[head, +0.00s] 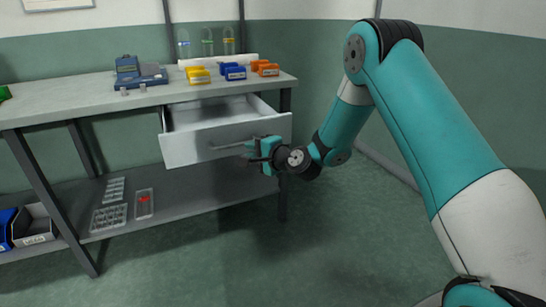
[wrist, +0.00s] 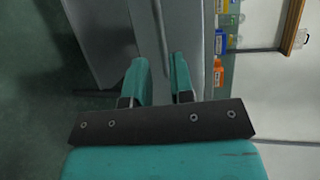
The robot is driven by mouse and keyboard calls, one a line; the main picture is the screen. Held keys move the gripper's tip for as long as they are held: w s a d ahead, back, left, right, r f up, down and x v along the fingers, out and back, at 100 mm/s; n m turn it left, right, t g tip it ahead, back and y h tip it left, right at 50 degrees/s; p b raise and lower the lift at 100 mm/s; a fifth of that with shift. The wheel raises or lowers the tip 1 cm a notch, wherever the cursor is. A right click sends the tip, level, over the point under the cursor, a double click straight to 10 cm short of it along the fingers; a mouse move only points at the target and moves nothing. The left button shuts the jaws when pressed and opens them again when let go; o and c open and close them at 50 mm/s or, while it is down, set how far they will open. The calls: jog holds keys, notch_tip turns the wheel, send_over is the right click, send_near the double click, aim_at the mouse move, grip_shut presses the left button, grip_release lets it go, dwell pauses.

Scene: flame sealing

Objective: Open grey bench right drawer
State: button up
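The grey bench's right drawer (head: 225,139) is pulled well out, and its inside shows in the head view. Its front also shows in the wrist view (wrist: 187,25). A bar handle (head: 228,146) runs along the front. My gripper (head: 259,150) is at the right end of this handle. In the wrist view its two teal fingers (wrist: 161,72) stand apart, one on each side of the handle bar (wrist: 160,35), with a visible gap. Contact between fingers and bar is hard to make out.
The grey bench (head: 60,101) carries a blue device (head: 138,75), yellow, blue and orange bins (head: 234,71) and a tube rack. The lower shelf (head: 175,205) holds trays (head: 109,217) and boxes. The floor in front of the drawer is clear.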

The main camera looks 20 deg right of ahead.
jog(key=b+v, duration=0.1)
jog(key=v, duration=0.7)
